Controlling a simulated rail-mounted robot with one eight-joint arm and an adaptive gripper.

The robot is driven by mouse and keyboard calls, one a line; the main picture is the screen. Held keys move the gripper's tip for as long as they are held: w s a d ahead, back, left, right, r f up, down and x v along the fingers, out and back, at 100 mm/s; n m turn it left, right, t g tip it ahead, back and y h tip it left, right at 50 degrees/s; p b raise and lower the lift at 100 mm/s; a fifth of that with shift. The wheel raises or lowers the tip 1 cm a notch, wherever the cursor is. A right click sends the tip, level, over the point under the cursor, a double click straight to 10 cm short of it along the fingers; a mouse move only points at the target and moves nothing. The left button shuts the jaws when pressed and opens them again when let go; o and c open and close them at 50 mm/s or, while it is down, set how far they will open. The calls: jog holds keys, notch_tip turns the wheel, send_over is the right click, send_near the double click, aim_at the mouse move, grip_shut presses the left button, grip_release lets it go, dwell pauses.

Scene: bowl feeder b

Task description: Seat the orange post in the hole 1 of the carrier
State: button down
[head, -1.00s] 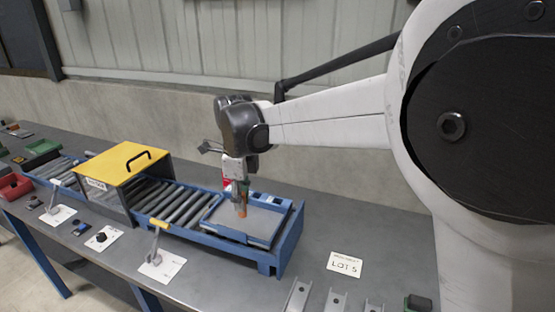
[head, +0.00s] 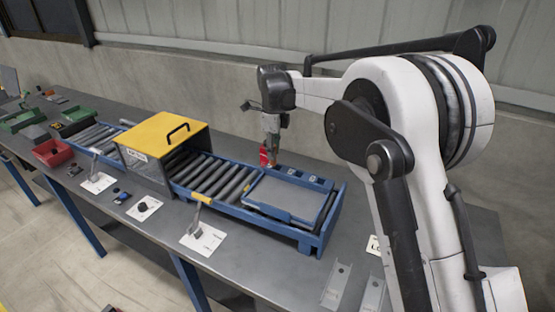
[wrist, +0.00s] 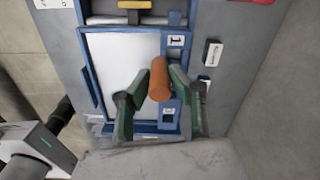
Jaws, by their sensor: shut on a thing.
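The orange post (wrist: 159,80) is a plain cylinder gripped between the green-edged fingers of my gripper (wrist: 156,92) in the wrist view. The carrier (wrist: 110,75) is a blue-framed tray with a pale plate, beneath the post in that view. Its label 1 (wrist: 176,40) sits on the blue strip along one side, beyond the post. A second label (wrist: 169,111) on that strip is not readable. In the head view my gripper (head: 270,150) hangs by the back edge of the carrier (head: 285,198). I cannot make out the hole openings.
The carrier rests at the right end of a blue roller conveyor (head: 215,182). A yellow-topped box (head: 160,135) spans the rollers. A lever on a white plate (head: 200,235) stands in front. Bare grey table lies behind the conveyor.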

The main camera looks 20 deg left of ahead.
jog(key=shift+w+d+f, duration=0.15)
jog(key=shift+w+f, duration=0.2)
jog(key=shift+w, duration=0.25)
jog(key=shift+w+d+f, duration=0.15)
jog(key=shift+w+f, duration=0.2)
jog(key=shift+w, duration=0.2)
jog(key=shift+f+p, duration=0.5)
jog(key=shift+f, duration=1.55)
jog(key=shift+f, duration=0.15)
jog(key=c, duration=1.6)
grip_release()
jog(key=shift+o, duration=0.2)
notch_tip(320, 180, up, 12)
jog(key=b, duration=0.1)
jog(key=shift+r, duration=0.2)
